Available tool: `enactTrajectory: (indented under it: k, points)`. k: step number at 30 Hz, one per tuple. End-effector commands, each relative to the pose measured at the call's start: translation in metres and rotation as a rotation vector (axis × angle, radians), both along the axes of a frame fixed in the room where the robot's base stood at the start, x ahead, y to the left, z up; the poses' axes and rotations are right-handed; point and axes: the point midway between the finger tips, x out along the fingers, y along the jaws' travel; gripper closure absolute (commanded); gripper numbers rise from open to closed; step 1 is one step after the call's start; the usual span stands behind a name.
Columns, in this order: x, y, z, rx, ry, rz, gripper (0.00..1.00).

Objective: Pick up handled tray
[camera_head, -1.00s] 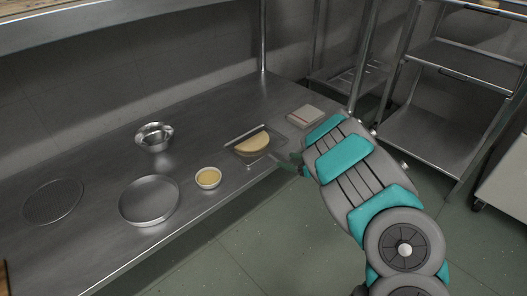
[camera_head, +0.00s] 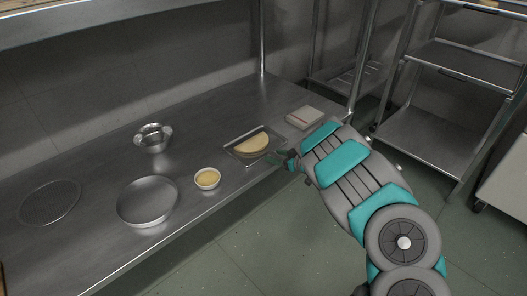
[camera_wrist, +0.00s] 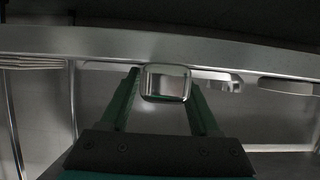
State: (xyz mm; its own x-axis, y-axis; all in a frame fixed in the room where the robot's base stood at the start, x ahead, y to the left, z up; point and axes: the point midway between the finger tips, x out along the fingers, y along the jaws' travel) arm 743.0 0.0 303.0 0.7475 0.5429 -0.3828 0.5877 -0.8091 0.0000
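The metal tray (camera_head: 233,154) lies on the steel table near its front edge, with a folded pale flatbread (camera_head: 252,143) on it. My gripper (camera_head: 284,158) is at the tray's front right side in the head view. In the wrist view, its two green fingers (camera_wrist: 163,95) stand apart, and a shiny metal handle end (camera_wrist: 165,82) sits between their tips. I cannot tell whether the fingers press on it. The tray's body is mostly hidden behind the handle there.
A small bowl of yellow food (camera_head: 207,179), a round pan (camera_head: 147,203), a metal bowl (camera_head: 153,137) and a round mesh screen (camera_head: 49,202) stand to the left. A pale stack (camera_head: 304,117) lies just right of the tray. An upright post (camera_head: 262,40) rises behind.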

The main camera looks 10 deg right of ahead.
Motion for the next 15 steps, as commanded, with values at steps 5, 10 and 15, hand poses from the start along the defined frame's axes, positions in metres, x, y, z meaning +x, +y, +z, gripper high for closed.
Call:
enactTrajectory:
  k: [5, 10, 15]
  points:
    - [-0.0001, -0.0001, 0.0, 0.0, 0.0, 0.0, 0.59]
    - [-0.0001, -0.0001, -0.0001, 0.0, 0.0, 0.0, 0.78]
    - [-0.0002, -0.0001, 0.0, 0.0, 0.0, 0.0, 0.97]
